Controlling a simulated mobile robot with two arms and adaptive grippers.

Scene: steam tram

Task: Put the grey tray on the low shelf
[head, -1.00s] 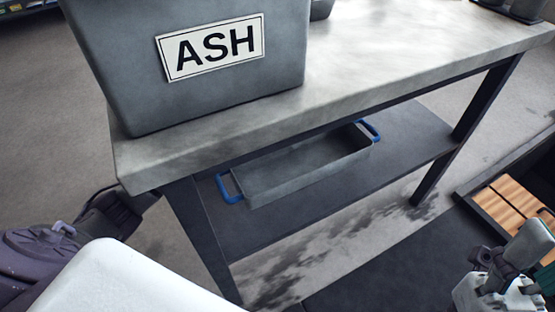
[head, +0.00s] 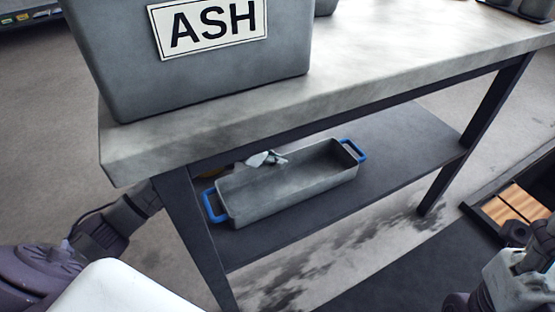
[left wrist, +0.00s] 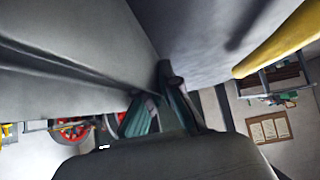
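The grey tray (head: 300,196) is a long, shallow, open box with a blue handle at each end. It sits on the dark low shelf (head: 400,140) under the workbench, and bare shelf shows in front of it. My left arm passes behind the bench's left leg. My left gripper (head: 266,158) is at the tray's far rim and partly hidden by it. In the left wrist view its fingertips (left wrist: 164,78) come together beside grey surfaces; I cannot tell whether the rim is between them. My right gripper (head: 528,275) is at the bottom right corner, partly cut off, apart from the tray.
A grey bin marked ASH (head: 200,65) stands on the pale benchtop (head: 400,60) above the shelf. Dark bench legs bound the shelf at left and right. A dark-edged box with wooden slats (head: 515,205) is at the right. The shelf's right end is clear.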

